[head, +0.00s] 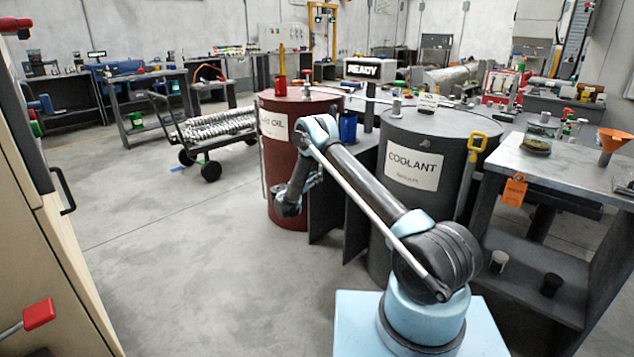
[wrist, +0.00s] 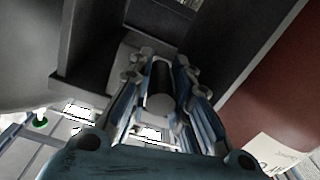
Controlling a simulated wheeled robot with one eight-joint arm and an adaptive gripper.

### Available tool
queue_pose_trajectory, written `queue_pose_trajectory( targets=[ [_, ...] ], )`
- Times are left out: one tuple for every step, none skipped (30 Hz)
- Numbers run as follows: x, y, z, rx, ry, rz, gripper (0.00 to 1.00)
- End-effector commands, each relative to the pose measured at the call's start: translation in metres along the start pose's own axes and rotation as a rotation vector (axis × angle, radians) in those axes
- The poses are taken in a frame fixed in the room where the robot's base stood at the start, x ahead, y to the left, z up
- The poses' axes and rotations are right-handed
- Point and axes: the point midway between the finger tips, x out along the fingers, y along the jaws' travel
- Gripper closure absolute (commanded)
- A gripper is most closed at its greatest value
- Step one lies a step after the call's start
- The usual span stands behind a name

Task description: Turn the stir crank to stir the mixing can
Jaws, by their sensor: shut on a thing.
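My gripper (wrist: 161,68) shows in the wrist view, its two jointed fingers closed on a dark cylindrical grip (wrist: 159,78) with a pale grey rounded end. I cannot tell whether this is the stir crank's handle; whatever it joins is hidden. In the head view my arm reaches over and folds down beside the red oil barrel, and the held piece does not show clearly. I cannot pick out the mixing can with certainty.
The red oil barrel (head: 279,161) and grey coolant barrel (head: 424,214) stand close together. The red barrel also borders the wrist view (wrist: 290,95). A workbench (head: 529,167) stands right, a roller cart (head: 213,136) behind left. The floor at left is open.

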Motion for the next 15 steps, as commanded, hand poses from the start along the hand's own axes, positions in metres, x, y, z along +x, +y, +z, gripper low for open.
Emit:
queue_pose_trajectory(
  targets=[
    [0.0030,0.0032,0.0020,0.000,-0.005,0.008,1.00],
    [0.0022,0.0019,0.0018,0.000,-0.005,0.008,1.00],
    [0.0014,0.0009,0.0016,-0.003,-0.005,0.009,1.00],
    [0.0010,0.0005,0.0016,-0.006,-0.005,0.009,1.00],
    [0.0007,0.0002,0.0016,-0.011,-0.005,0.009,1.00],
    [0.0002,0.0000,0.0016,-0.018,-0.005,0.009,1.00],
    [0.0000,0.0000,0.0016,-0.025,-0.005,0.009,1.00],
    [-0.0002,0.0002,0.0017,-0.034,-0.006,0.008,1.00],
    [-0.0005,0.0007,0.0018,-0.049,-0.006,0.008,1.00],
    [-0.0007,0.0011,0.0019,-0.062,-0.006,0.008,1.00],
    [-0.0008,0.0017,0.0020,-0.077,-0.006,0.007,1.00],
    [-0.0011,0.0026,0.0022,-0.098,-0.006,0.007,1.00],
    [-0.0012,0.0035,0.0023,-0.118,-0.006,0.006,1.00],
    [-0.0014,0.0044,0.0024,-0.137,-0.006,0.006,1.00],
    [-0.0016,0.0057,0.0025,-0.167,-0.006,0.005,1.00]
  ],
)
